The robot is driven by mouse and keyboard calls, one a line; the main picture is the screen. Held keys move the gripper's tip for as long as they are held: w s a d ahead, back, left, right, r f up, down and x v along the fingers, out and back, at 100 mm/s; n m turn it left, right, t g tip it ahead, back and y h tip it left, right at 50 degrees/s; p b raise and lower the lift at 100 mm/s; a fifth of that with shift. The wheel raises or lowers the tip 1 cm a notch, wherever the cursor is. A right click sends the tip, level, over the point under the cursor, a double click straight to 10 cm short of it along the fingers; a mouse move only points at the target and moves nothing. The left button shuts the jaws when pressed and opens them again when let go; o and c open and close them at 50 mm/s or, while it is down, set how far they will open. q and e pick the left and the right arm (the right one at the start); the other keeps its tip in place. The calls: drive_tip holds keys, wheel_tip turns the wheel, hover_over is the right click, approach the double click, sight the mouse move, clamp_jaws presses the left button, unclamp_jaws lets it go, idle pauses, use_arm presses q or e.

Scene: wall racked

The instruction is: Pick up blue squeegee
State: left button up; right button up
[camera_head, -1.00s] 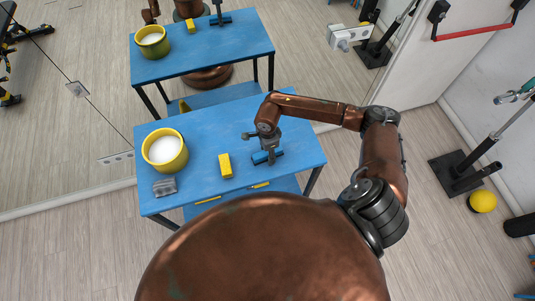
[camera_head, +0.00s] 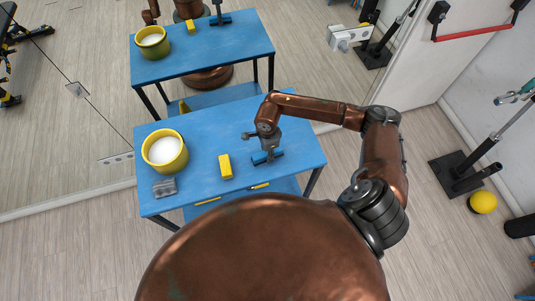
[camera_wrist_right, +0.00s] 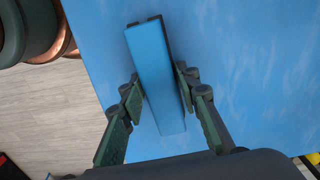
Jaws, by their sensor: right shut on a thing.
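The blue squeegee (camera_head: 277,155) lies on the blue table (camera_head: 205,130), right of the yellow block. In the right wrist view the squeegee (camera_wrist_right: 153,72) is a long blue bar with a dark edge, between the two fingers. My right gripper (camera_head: 268,153) points down over it, its fingers (camera_wrist_right: 158,93) shut on its sides. I cannot tell any gap between squeegee and tabletop. The gripper hides part of the squeegee in the head view. My left gripper is not in view.
A yellow bucket (camera_head: 152,161) with white contents stands at the table's left. A grey item (camera_head: 165,188) lies in front of it, and a yellow block (camera_head: 225,166) stands mid-table. A mirror behind reflects the table (camera_head: 220,50). The table's back is clear.

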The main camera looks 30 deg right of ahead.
drive_tip(key=shift+r, duration=0.4)
drive_tip(key=a+r, duration=0.2)
drive_tip(key=a+r+b, duration=0.1)
drive_tip(key=r, duration=0.2)
drive_tip(key=a+r+b, duration=0.1)
drive_tip(key=a+r, duration=0.1)
drive_tip(key=r, duration=0.1)
drive_tip(key=shift+a+r, duration=0.1)
drive_tip(key=shift+a, duration=0.25)
drive_tip(key=a+r+b, duration=0.1)
drive_tip(key=a+r, duration=0.2)
drive_tip(key=a, duration=0.5)
drive_tip(key=shift+s+a+r, duration=0.15)
drive_tip(key=shift+s+r, duration=0.05)
drive_tip(key=shift+r, duration=0.1)
drive_tip(key=o, duration=0.6)
drive_tip(key=c, duration=0.4)
